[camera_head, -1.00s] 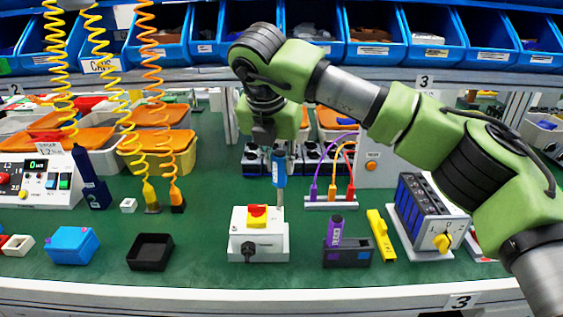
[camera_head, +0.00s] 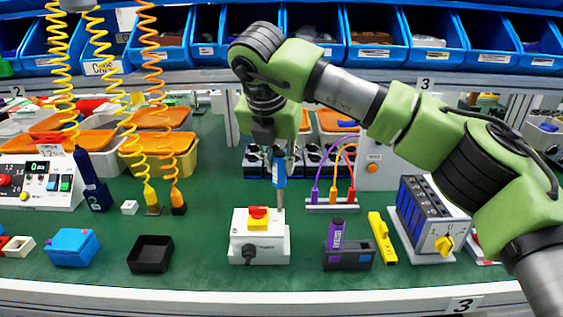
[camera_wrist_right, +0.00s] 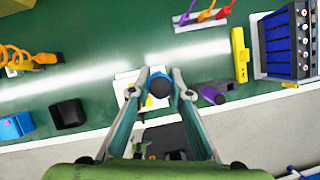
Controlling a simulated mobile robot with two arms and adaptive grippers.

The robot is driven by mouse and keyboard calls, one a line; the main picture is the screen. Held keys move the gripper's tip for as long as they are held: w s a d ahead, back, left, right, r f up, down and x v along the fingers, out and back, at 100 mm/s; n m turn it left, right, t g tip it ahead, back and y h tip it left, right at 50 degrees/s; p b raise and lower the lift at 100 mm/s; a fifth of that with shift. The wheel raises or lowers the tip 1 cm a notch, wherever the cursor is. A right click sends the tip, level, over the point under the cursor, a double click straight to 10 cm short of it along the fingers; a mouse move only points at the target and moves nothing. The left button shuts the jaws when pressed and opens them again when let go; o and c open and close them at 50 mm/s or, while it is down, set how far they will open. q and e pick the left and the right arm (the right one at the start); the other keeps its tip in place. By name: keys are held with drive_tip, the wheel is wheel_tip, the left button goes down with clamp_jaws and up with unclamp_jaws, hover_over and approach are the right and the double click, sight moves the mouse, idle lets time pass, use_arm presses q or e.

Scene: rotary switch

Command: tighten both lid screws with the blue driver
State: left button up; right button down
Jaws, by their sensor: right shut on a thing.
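The white switch box (camera_head: 259,238) stands on the green bench in the middle, with a red and yellow rotary knob (camera_head: 258,217) on its lid. My right gripper (camera_head: 279,150) points down above the box and is shut on the blue driver (camera_head: 279,170). The driver is upright, and its shaft reaches down to the right rear part of the lid. I cannot tell whether its tip touches a screw. In the right wrist view the driver's round end (camera_wrist_right: 160,86) sits between the fingertips and covers part of the box. The lid screws are too small to make out. My left gripper is not in view.
A black tray (camera_head: 151,254) and a blue box (camera_head: 73,246) stand to the left. A purple-capped item in a dark holder (camera_head: 348,256), a yellow tool (camera_head: 381,238) and a battery-like module (camera_head: 428,220) stand to the right. Coiled cords hang at left.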

use_arm(q)
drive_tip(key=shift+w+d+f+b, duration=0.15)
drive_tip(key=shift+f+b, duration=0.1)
drive_tip(key=shift+b, duration=0.15)
use_arm(e)
drive_tip(key=shift+f, duration=0.65)
idle(0.4)
